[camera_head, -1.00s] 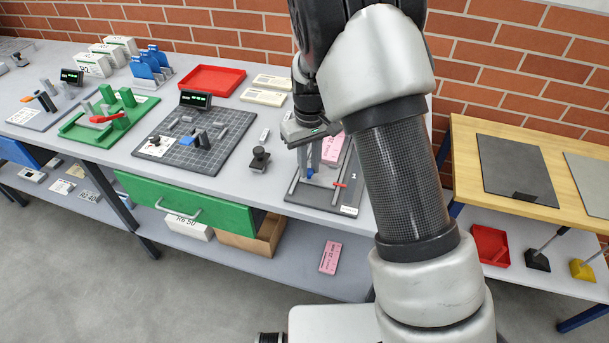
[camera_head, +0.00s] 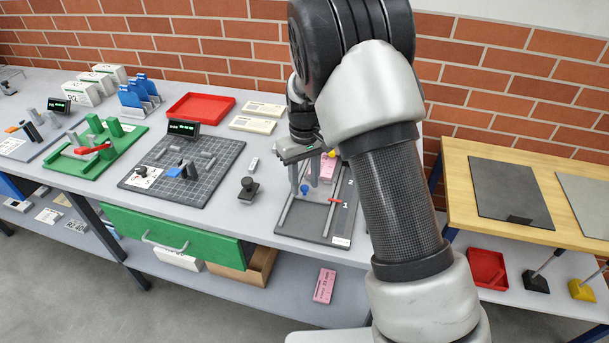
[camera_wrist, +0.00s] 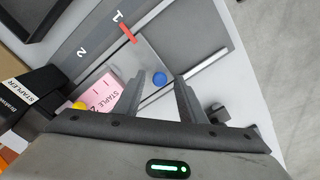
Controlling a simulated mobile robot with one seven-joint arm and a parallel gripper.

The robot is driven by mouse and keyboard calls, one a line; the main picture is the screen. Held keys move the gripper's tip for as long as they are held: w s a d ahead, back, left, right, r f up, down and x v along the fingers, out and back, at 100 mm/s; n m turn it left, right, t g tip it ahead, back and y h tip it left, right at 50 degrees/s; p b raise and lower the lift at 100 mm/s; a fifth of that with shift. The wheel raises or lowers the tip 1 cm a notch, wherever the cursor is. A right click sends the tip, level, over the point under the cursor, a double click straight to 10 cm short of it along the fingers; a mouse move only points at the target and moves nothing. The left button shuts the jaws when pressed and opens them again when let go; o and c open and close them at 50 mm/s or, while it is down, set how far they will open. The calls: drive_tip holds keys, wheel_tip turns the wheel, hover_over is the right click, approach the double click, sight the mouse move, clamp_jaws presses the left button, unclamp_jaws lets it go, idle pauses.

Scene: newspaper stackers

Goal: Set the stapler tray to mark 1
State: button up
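The stapler tray (camera_wrist: 151,57) is a grey plate with a blue knob (camera_wrist: 160,78) and a red pointer (camera_wrist: 129,33). It sits on a railed dark base (camera_head: 312,232) on the long table. The pointer is beside the number 1 (camera_wrist: 117,17); exact alignment is unclear. The number 2 (camera_wrist: 82,50) is further left in the wrist view. My gripper (camera_wrist: 162,80) is open, its fingers spread around the blue knob; I cannot tell whether either touches it. In the head view, the blue knob (camera_head: 304,189) shows below my gripper (camera_head: 302,170).
A pink staple box (camera_wrist: 104,94) and a yellow knob (camera_wrist: 78,105) are at the base's back end. Black stapler boxes (camera_wrist: 22,98) lie behind. A small black stamp-like object (camera_head: 249,188) stands left of the base. A wooden side table (camera_head: 455,200) is at right.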

wheel_tip(320, 180, up, 18)
drive_tip(key=shift+f+p, duration=0.25)
drive_tip(key=shift+p, duration=0.15)
drive_tip(key=s+d+r+m+t+p, duration=0.3)
drive_tip(key=s+d+r, duration=0.4)
drive_tip(key=s+r, duration=0.6)
drive_tip(key=s+d+m+t+p, duration=0.2)
drive_tip(key=s+d, duration=0.2)
drive_tip(key=s, duration=1)
drive_tip(key=shift+s+t, duration=0.3)
drive_tip(key=shift+s, duration=0.1)
